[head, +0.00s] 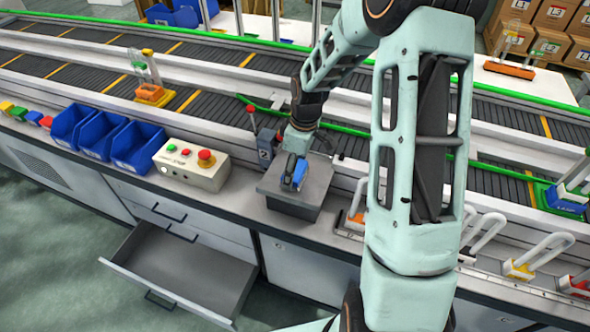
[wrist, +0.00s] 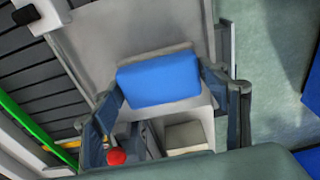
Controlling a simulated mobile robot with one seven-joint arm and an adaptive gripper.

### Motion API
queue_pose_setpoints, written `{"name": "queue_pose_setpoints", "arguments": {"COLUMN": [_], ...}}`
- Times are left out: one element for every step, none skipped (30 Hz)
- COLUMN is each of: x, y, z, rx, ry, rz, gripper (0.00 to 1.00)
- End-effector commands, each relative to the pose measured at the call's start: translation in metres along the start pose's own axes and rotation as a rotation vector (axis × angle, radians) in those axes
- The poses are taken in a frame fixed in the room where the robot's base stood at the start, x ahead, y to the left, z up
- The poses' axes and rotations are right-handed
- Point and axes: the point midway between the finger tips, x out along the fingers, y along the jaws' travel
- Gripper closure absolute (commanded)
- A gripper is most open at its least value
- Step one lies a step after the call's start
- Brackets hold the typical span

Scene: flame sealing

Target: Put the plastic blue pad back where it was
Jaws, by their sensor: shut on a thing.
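The blue pad (head: 301,172) shows in the head view at my gripper (head: 295,173), over a grey box-like station on the counter (head: 292,205). In the wrist view the blue pad (wrist: 158,80) lies between the two fingers of my gripper (wrist: 165,88), which are shut on its two ends. A pale surface lies behind and below the pad in the wrist view. Whether the pad touches the station cannot be told. The far side of the pad is hidden.
A lever with a red knob (head: 250,109) stands just left of the station; its knob (wrist: 116,156) also shows in the wrist view. A control box (head: 190,165) and blue bins (head: 137,147) are further left. An open drawer (head: 185,265) juts out below. Padlock-like pieces (head: 538,252) stand right.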

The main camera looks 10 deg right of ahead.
Motion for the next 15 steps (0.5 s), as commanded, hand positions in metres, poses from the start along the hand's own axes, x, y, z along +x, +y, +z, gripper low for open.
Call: {"name": "queue_pose_setpoints", "arguments": {"x": [0.0039, 0.0062, 0.0082, 0.0090, 0.0093, 0.0094, 0.0093, 0.0093, 0.0093, 0.0093, 0.0096, 0.0107, 0.0120, 0.0132, 0.0134], "y": [-0.0001, 0.0002, 0.0004, 0.0005, 0.0006, 0.0007, 0.0007, 0.0006, 0.0006, 0.0006, 0.0005, 0.0004, 0.0004, 0.0004, 0.0003], "z": [0.0008, 0.0010, 0.0012, 0.0012, 0.0013, 0.0012, 0.0012, 0.0012, 0.0012, 0.0012, 0.0012, 0.0013, 0.0014, 0.0016, 0.0016], "rx": [0.000, 0.000, 0.001, 0.001, 0.001, 0.001, 0.001, 0.001, 0.001, 0.001, 0.001, 0.001, 0.001, 0.001, 0.001], "ry": [-0.001, -0.001, 0.000, 0.000, 0.000, 0.000, 0.000, 0.000, 0.000, 0.000, 0.000, 0.000, 0.000, 0.000, 0.000], "rz": [-0.001, 0.000, 0.001, 0.001, 0.002, 0.002, 0.002, 0.002, 0.002, 0.002, 0.002, 0.002, 0.002, 0.002, 0.002], "gripper": [0.51, 0.51, 0.51, 0.51, 0.51, 0.51, 0.51, 0.51, 0.51, 0.51, 0.51, 0.51, 0.51, 0.51, 0.31]}}
